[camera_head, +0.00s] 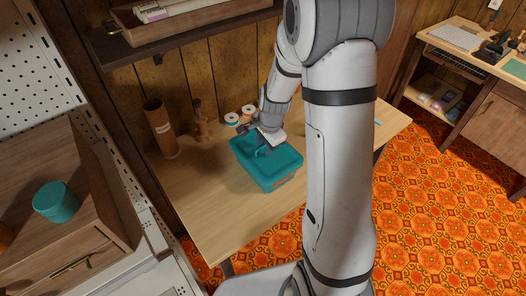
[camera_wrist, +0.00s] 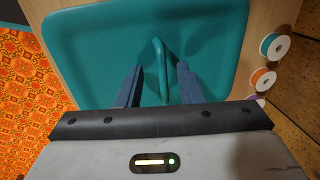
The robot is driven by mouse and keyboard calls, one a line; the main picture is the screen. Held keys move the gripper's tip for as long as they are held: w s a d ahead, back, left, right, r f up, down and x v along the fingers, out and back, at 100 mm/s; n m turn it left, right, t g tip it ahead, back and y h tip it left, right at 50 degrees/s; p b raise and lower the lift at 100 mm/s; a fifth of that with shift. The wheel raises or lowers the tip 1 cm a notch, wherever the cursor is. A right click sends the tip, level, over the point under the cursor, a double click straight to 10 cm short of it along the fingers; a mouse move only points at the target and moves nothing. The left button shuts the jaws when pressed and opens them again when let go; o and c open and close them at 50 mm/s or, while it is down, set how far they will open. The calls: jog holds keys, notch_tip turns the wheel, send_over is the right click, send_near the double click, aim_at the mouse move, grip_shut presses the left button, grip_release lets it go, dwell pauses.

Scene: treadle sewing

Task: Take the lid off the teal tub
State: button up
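The teal tub (camera_head: 283,181) stands on the light wooden table with its teal lid (camera_head: 283,158) on top. In the wrist view the lid (camera_wrist: 90,52) fills much of the picture, and its raised handle (camera_wrist: 162,68) stands in the middle. My gripper (camera_head: 262,147) is over the lid in the head view. In the wrist view its two dark fingers (camera_wrist: 158,88) are open, one on each side of the handle, with a visible gap on both sides. The tub's body is hidden under the lid in the wrist view.
Thread spools (camera_wrist: 275,46) stand on the table (camera_head: 205,199) close beside the tub. A brown cylinder (camera_head: 159,129) and a wooden object (camera_head: 201,121) are behind, near the wall. A shelf (camera_head: 185,35) hangs above. A round teal container (camera_head: 56,202) stands on a cabinet at left.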

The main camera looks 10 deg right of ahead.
jog(key=shift+c, duration=0.5)
grip_shut()
